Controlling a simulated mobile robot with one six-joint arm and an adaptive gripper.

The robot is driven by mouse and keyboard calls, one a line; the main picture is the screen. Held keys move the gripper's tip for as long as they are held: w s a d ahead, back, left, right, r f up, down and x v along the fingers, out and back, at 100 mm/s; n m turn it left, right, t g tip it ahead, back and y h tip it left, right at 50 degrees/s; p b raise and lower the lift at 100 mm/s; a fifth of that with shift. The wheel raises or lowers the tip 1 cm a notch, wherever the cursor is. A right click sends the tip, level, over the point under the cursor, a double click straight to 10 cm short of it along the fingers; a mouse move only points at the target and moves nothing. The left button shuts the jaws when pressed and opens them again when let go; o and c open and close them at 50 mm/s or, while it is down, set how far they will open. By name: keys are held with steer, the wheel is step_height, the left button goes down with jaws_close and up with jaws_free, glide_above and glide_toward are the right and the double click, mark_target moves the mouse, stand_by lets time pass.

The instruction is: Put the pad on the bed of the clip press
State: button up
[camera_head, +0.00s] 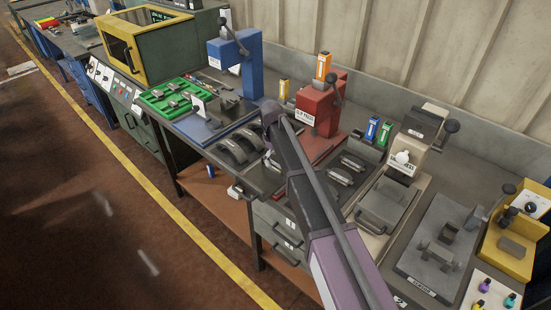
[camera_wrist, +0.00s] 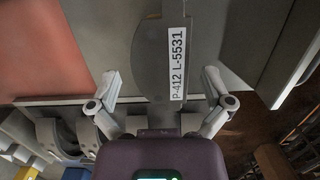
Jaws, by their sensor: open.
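The pad (camera_wrist: 148,58) is a dark grey curved piece in the wrist view, lying flat, partly under a white label marked P-412 L-5531 (camera_wrist: 178,66). My gripper (camera_wrist: 161,80) is open and empty. Its two fingers stand wide apart, one either side of the pad's near end. I cannot tell the height between them. The clip press (camera_head: 318,108) is red, with a lever on top and a white name plate, in the head view. Its red base (camera_head: 318,146) is partly hidden by my arm. A red surface also shows in the wrist view (camera_wrist: 42,58). My arm hides the pad in the head view.
Large curved shoes (camera_head: 232,151) lie left of my arm. More curved parts (camera_head: 341,176) lie right of it. A blue press (camera_head: 251,68) and a green tray (camera_head: 153,104) stand further left. A beige press (camera_head: 424,131) stands right. The bench's front edge is close.

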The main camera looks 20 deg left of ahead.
mark_target(273, 158)
step_height(273, 158, up, 12)
steer(key=a+p, duration=0.1)
steer(key=p, duration=1)
steer(key=shift+w+a, duration=0.15)
steer(key=shift+w, duration=0.15)
steer(key=shift+f, duration=0.1)
stand_by(0.4)
